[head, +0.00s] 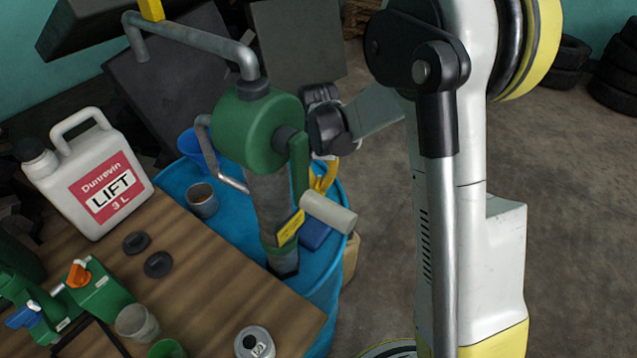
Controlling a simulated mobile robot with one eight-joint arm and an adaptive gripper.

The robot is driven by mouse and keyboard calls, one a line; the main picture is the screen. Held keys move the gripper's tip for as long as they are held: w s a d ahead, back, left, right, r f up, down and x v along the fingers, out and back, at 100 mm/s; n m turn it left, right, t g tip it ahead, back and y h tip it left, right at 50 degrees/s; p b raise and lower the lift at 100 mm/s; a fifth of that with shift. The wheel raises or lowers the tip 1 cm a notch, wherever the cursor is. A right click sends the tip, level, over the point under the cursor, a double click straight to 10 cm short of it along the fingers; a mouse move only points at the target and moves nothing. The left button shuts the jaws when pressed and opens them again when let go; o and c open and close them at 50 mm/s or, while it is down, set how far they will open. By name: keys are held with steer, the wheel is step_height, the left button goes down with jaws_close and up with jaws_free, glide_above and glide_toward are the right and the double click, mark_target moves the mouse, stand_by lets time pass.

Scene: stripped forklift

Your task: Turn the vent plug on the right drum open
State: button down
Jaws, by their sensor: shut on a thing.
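The blue drum (328,262) stands behind the wooden table's edge, with a green hand pump (262,130) rising from its top. My gripper (325,160) is over the right part of the drum top, just behind and right of the pump. The pump partly hides it, so its fingertips do not show clearly. A yellow piece (325,181), seemingly the vent plug, shows directly beneath my gripper, which is shut on it. How far the plug is turned cannot be told.
The pump's pale handle (328,213) juts out close below my gripper. A cup (202,200) and blue funnel (197,150) sit on the drum's left. The table (215,290) holds a white jug (92,180), a can (254,343) and dark caps. Floor right is open.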

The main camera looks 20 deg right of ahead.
mark_target(319, 182)
steer(key=n, duration=1.2)
steer(key=shift+n, duration=0.3)
stand_by(0.4)
steer(key=c, duration=1.5)
jaws_free()
step_height(319, 182, up, 12)
